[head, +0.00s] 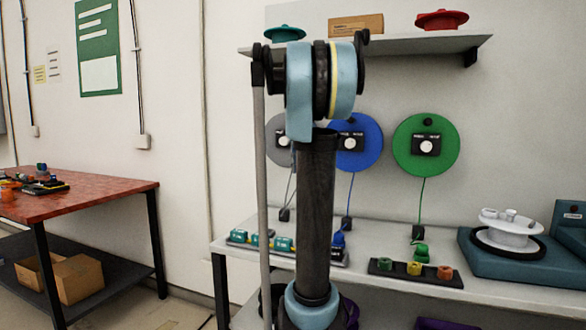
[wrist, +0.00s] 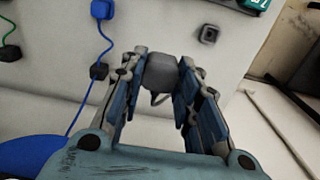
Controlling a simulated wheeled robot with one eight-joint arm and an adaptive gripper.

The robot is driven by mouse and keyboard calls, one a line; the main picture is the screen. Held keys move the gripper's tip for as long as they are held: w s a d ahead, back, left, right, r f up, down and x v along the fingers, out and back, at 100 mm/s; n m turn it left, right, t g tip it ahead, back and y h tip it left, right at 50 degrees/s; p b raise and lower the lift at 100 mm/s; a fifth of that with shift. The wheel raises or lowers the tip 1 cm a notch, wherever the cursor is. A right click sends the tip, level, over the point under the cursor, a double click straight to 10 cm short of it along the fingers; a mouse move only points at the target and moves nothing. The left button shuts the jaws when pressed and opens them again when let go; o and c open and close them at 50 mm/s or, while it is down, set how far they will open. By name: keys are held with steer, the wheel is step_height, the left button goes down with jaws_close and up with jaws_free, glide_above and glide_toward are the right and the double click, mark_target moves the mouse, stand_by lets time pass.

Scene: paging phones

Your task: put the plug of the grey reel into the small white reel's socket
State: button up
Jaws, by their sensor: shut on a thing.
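My gripper (wrist: 163,85) is shut on a grey plug (wrist: 161,72) in the wrist view. A short dark loop, perhaps its cable, shows just below the plug. In the head view my arm's column hides the gripper. The grey reel (head: 277,132) hangs on the wall there, partly covered by my arm. The small white reel (head: 508,238) lies on a teal base at the right end of the bench, well to the right of my arm. I cannot make out its socket opening.
A blue reel (head: 368,140) and a green reel (head: 410,150) hang on the wall with cables down to the bench. A dark strip (head: 440,279) with coloured sockets lies at the bench front. A shelf (head: 410,45) is above. In the wrist view a small grey block (wrist: 208,35) has a dark hole.

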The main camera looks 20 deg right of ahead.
steer(key=s+d, duration=0.4)
steer(key=d, duration=0.3)
steer(key=shift+d, duration=0.25)
steer(key=shift+s, duration=0.1)
steer(key=s+d, duration=0.5)
steer(key=d, duration=0.4)
steer(key=s+d, duration=0.5)
steer(key=d, duration=0.5)
steer(key=shift+s, duration=0.35)
stand_by(0.5)
steer(key=shift+d, duration=0.2)
steer(key=s+d, duration=0.5)
steer(key=d, duration=0.4)
steer(key=s+d, duration=0.5)
steer(key=d, duration=0.5)
steer(key=shift+s, duration=0.4)
stand_by(0.4)
